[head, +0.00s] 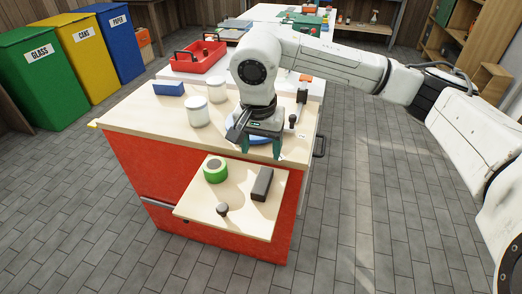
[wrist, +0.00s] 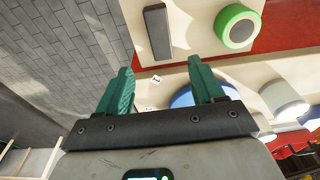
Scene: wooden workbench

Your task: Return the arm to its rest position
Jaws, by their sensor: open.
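My white arm reaches in from the right in the head view and bends down over the workbench (head: 130,117). My gripper (head: 262,150) points down above the bench top near its front edge. Its green fingers stand apart with nothing between them, as the wrist view (wrist: 165,85) also shows. A blue round thing (head: 259,139) lies under the gripper, partly hidden by it; it also shows behind the right finger in the wrist view (wrist: 185,98).
A lower pull-out board (head: 236,220) holds a green tape roll (head: 215,170), a dark grey block (head: 262,184) and a small dark knob-like thing (head: 222,209). Two white jars (head: 198,111) and a blue block (head: 168,88) stand left of the gripper. The floor at right is clear.

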